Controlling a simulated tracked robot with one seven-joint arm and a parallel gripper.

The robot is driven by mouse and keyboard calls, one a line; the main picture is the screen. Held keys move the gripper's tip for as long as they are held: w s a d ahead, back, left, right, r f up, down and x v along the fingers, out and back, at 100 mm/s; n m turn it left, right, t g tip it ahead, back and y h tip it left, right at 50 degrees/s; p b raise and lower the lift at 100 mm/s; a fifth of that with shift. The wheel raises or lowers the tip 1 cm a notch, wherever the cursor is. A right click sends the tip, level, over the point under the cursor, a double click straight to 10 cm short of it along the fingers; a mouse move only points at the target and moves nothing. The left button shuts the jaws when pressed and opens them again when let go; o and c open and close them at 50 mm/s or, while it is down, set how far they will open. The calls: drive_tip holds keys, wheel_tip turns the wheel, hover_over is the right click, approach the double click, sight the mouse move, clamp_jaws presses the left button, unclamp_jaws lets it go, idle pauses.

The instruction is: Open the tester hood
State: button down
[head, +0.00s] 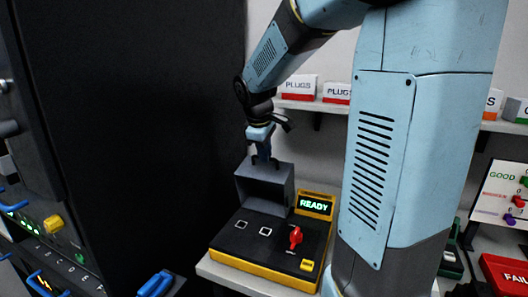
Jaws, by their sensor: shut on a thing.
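The tester (228,262) is a black and yellow box on a light bench, with a lit green "READY" display (314,205) at its back right. Its grey hood (282,193) stands raised at the back of the top panel. Two white-outlined squares (251,228) lie uncovered in front of it. My gripper (264,163) points down at the hood's upper edge and is shut on the hood. The fingertips are small and dark, so the exact grip is hard to see.
A red knob (295,238) and a yellow button (307,265) sit on the tester's front right. A tall black cabinet (130,130) stands close on the left. My arm covers much of the right. Shelves with "PLUGS" boxes (299,87) hang behind.

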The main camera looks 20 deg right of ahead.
drive_tip(key=shift+s+f, duration=0.1)
drive_tip(key=shift+s, duration=0.05)
drive_tip(key=c, duration=1.2)
unclamp_jaws()
drive_tip(key=shift+o, duration=0.2)
drive_tip(key=shift+a+r, duration=0.1)
drive_tip(key=shift+r, duration=0.25)
drive_tip(key=v, duration=1.3)
drive_tip(key=s+a+f+m+t+y, duration=0.1)
drive_tip(key=s+f+m, duration=0.3)
drive_tip(key=s, duration=0.6)
drive_tip(key=s+a+f+m+t+y, duration=0.1)
drive_tip(key=s+f+m, duration=0.3)
drive_tip(key=s, duration=0.6)
drive_tip(key=shift+m+t+y, duration=0.3)
drive_tip(key=shift+m+t, duration=0.2)
